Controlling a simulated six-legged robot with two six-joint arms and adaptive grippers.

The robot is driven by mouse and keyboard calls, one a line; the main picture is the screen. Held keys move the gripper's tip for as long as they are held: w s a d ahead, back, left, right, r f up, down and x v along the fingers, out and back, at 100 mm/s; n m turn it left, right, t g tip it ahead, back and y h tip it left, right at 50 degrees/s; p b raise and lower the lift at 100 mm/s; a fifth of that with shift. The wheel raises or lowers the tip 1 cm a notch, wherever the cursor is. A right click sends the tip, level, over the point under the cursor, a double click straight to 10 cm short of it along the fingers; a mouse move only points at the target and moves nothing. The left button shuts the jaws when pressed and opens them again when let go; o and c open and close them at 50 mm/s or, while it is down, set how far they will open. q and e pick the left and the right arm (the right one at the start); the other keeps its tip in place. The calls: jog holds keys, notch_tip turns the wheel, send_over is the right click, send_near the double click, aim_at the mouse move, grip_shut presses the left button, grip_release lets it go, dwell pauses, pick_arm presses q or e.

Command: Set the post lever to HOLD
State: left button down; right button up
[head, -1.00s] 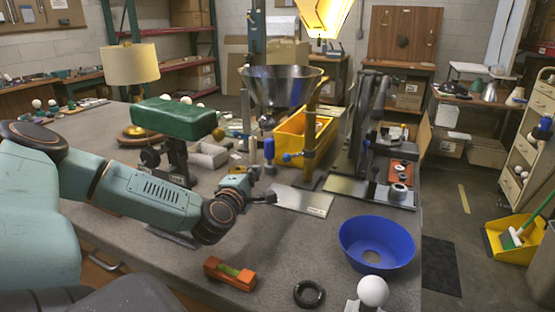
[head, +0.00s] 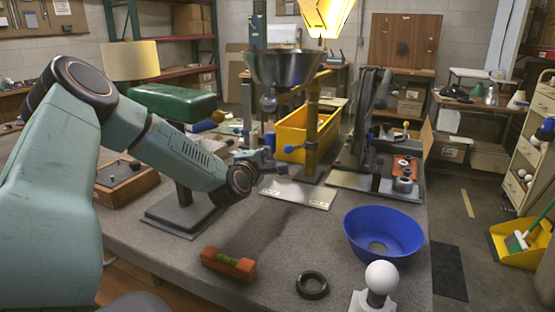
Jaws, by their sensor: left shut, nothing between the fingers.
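A yellow post (head: 312,125) stands on a pale base plate (head: 300,194) near the middle of the table. A lever with a blue knob (head: 289,149) sticks out from the post towards the left, roughly level. Small marks on the plate are too small to read, so I cannot tell which is HOLD. My left gripper (head: 280,168) is shut and empty, just left of the post and a little below the blue knob in the picture. It looks apart from the knob. My right gripper is out of view.
A metal bowl (head: 287,68) sits above the post's left side. A yellow bin (head: 293,141) stands behind. A green-topped stand (head: 172,102) is partly behind my arm.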

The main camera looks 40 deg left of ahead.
aim_at(302, 146)
pick_arm(q)
jog(key=w+d, duration=0.1)
jog(key=w+d+b, duration=0.1)
jog(key=shift+d+r, duration=0.2)
jog(key=shift+d, duration=0.2)
jog(key=shift+d+r, duration=0.1)
jog(key=shift+d, duration=0.1)
jog(key=shift+d+n+y+b, duration=0.15)
jog(key=shift+n+y+b, duration=0.25)
jog(key=shift+b, duration=0.2)
